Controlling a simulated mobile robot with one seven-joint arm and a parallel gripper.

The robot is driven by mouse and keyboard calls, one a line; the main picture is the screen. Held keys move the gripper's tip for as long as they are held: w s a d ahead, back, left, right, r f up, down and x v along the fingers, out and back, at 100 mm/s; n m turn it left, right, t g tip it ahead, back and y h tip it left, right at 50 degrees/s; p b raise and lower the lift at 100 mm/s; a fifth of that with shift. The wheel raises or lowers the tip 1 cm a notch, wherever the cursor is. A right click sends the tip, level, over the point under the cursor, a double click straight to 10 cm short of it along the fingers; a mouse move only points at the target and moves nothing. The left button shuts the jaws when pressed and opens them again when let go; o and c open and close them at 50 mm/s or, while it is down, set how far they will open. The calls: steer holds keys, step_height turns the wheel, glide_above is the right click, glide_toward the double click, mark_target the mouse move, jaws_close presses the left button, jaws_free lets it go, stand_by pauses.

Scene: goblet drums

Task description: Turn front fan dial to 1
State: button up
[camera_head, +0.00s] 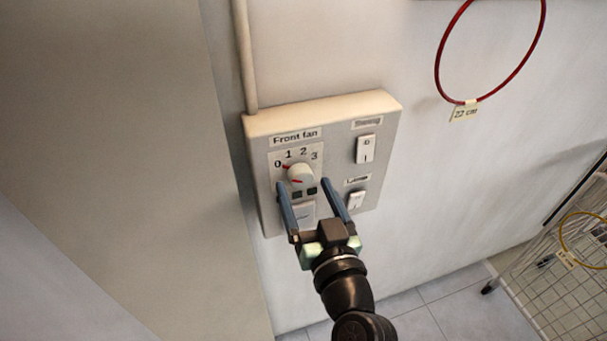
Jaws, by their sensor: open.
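The front fan dial (302,177) is a white round knob with red marks on the left part of a cream switch box (384,108) on the wall. The label "Front fan" (295,136) is above it, with 0, 1, 2 and 3 in an arc around its top. The red mark at its upper left lies near the 0; the exact setting is hard to tell. My gripper (301,183) is open, its two blue-grey fingers reaching up from below. In the picture the fingertips lie on either side of the dial's lower part; I cannot tell whether they touch it.
A white rocker switch (367,149) is at the box's upper right. Another switch (356,199), under a "Lamp" label, is beside my right finger. A red ring (437,72) tagged 22 cm hangs at upper right. A wire rack (560,295) stands at lower right.

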steer(key=shift+x, duration=1.1)
jaws_close()
